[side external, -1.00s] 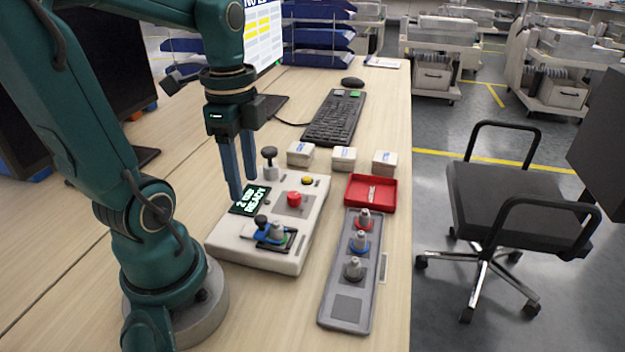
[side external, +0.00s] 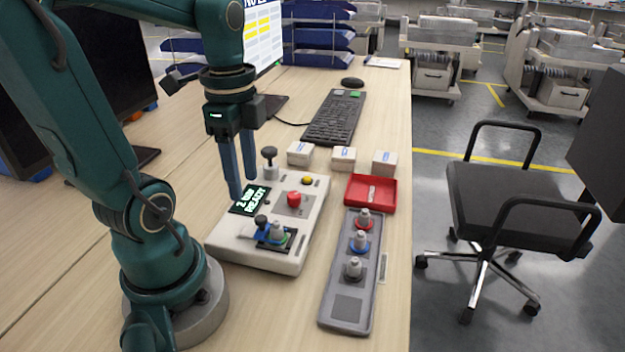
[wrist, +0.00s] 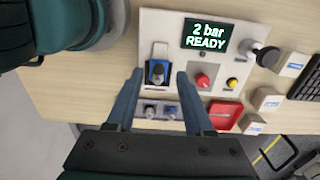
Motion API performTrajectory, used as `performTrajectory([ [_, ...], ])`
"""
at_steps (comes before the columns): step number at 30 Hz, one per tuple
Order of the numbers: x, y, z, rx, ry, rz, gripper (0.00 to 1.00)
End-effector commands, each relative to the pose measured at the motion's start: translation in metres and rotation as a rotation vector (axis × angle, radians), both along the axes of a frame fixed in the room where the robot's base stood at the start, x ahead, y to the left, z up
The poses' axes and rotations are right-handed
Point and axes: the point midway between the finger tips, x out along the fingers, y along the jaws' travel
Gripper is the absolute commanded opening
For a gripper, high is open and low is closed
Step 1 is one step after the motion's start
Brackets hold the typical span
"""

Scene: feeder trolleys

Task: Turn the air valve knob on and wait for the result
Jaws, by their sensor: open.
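The white control panel (side external: 225,240) lies on the table, and its display (side external: 250,200) reads "2 bar READY"; the same text shows in the wrist view (wrist: 207,36). A black-topped knob (side external: 269,154) on a pale round base stands at the panel's far edge; in the wrist view it shows at the upper right (wrist: 266,56). A red button (side external: 294,199) and a yellow button (side external: 307,181) sit on the panel. A blue clamp fixture (side external: 266,238) holds a grey fitting. My gripper (side external: 243,188) is open and empty above the panel's display side, left of the knob.
A grey tray (side external: 348,308) with several coloured-ring fittings and a red bin (side external: 390,183) lie right of the panel. Small white boxes (side external: 344,159), a keyboard (side external: 335,118) and a mouse (side external: 352,82) are behind. A monitor and blue letter trays (side external: 318,40) stand farther back.

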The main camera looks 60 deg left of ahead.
Motion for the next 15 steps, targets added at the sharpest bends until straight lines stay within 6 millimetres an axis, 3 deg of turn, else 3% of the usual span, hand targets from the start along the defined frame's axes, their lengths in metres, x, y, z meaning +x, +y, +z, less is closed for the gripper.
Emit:
performTrajectory([
  [8, 0.0000, 0.0000, 0.0000, 0.000, 0.000, 0.000, 0.53],
  [9, 0.0000, 0.0000, 0.0000, 0.000, 0.000, 0.000, 0.64],
  [15, 0.0011, 0.0008, 0.0002, 0.003, -0.006, 0.146, 0.65],
])
